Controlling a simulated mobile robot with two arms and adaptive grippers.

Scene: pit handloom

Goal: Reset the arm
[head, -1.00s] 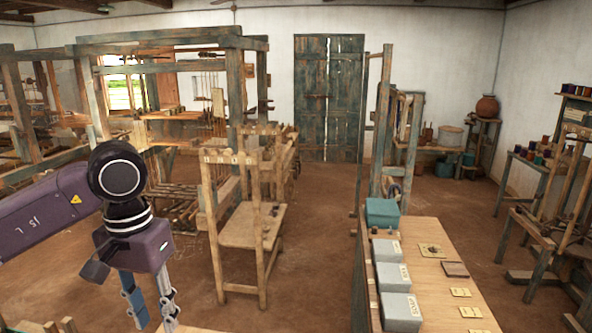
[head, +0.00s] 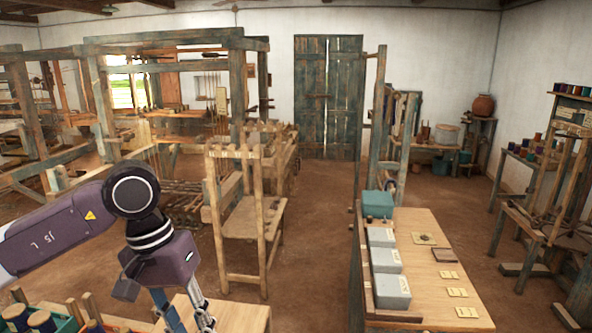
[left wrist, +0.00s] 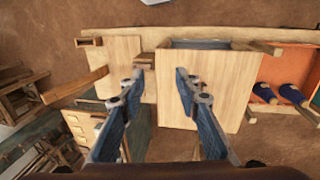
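My left arm comes in from the left in the head view. Its gripper (head: 186,318) hangs low over the near wooden bench (head: 232,314), with the fingertips close to the bottom edge of the picture. In the left wrist view the two blue-grey fingers of this gripper (left wrist: 160,76) stand well apart with nothing between them. Below them lies the bench's pale wooden top (left wrist: 205,95). I cannot tell the height of the fingertips above it. My right gripper is in neither view.
Dark blue spools (left wrist: 268,92) sit in an orange-lined tray (left wrist: 291,72) beside the bench top. A wooden chair-like frame (head: 240,226) stands beyond. At right is a table (head: 440,298) with grey boxes (head: 392,292) and a teal box (head: 377,204). Open floor (head: 315,270) lies between.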

